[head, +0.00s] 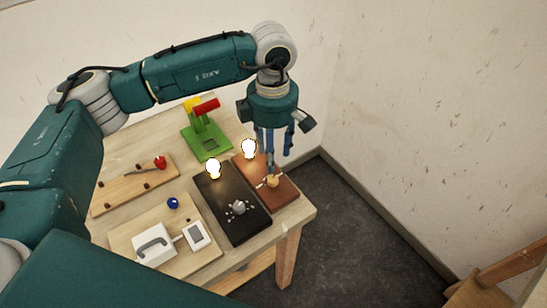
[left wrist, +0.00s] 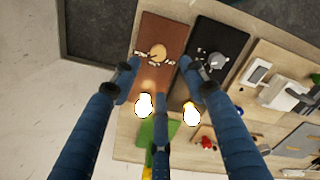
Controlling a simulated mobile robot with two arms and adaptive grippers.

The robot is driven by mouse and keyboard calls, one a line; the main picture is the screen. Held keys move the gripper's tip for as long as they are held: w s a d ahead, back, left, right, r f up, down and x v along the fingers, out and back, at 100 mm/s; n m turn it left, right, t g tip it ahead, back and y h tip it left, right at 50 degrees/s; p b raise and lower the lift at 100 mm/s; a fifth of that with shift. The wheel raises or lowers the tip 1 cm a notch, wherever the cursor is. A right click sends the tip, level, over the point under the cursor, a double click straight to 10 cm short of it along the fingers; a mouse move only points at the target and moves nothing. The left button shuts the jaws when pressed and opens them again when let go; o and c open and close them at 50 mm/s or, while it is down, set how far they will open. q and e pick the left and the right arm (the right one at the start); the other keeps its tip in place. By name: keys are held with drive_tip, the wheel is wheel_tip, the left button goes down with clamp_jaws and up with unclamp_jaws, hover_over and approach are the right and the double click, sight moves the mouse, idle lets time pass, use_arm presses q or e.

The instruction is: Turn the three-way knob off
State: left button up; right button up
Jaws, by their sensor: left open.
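A reddish-brown board (head: 285,194) lies at the table's right edge with a wooden knob (head: 273,182) ringed by white marks and a lit bulb (head: 249,149). Beside it a black board (head: 230,220) has a grey knob (head: 238,207) with white marks and another lit bulb (head: 213,168). I cannot tell which knob is the three-way one. My left gripper (head: 270,155) points down above the brown board, fingers spread and empty. In the left wrist view, the wooden knob (left wrist: 157,53) shows between the fingers (left wrist: 160,72), apart from them. My right gripper is not in view.
A green stand (head: 206,140) with a red-and-yellow top is at the back. A wooden board with a red knob (head: 160,162) is at left. A blue ball knob (head: 173,202) and white switches (head: 155,244) are at front left. A wall stands to the right.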

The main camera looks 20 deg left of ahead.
sight(273, 178)
use_arm(q)
wheel_tip(273, 178, down, 5)
drive_tip(key=shift+s+r+p, duration=0.1)
drive_tip(key=shift+p, duration=1.15)
wheel_tip(273, 178, down, 3)
drive_tip(key=shift+f+p, duration=0.1)
drive_tip(key=shift+p, duration=0.4)
drive_tip(key=shift+w+f+p, duration=0.15)
drive_tip(key=shift+w+f, duration=0.05)
drive_tip(key=shift+f, duration=0.45)
drive_tip(key=shift+w+f+p, duration=0.15)
drive_tip(key=shift+f, duration=0.45)
drive_tip(key=shift+s, duration=0.1)
clamp_jaws()
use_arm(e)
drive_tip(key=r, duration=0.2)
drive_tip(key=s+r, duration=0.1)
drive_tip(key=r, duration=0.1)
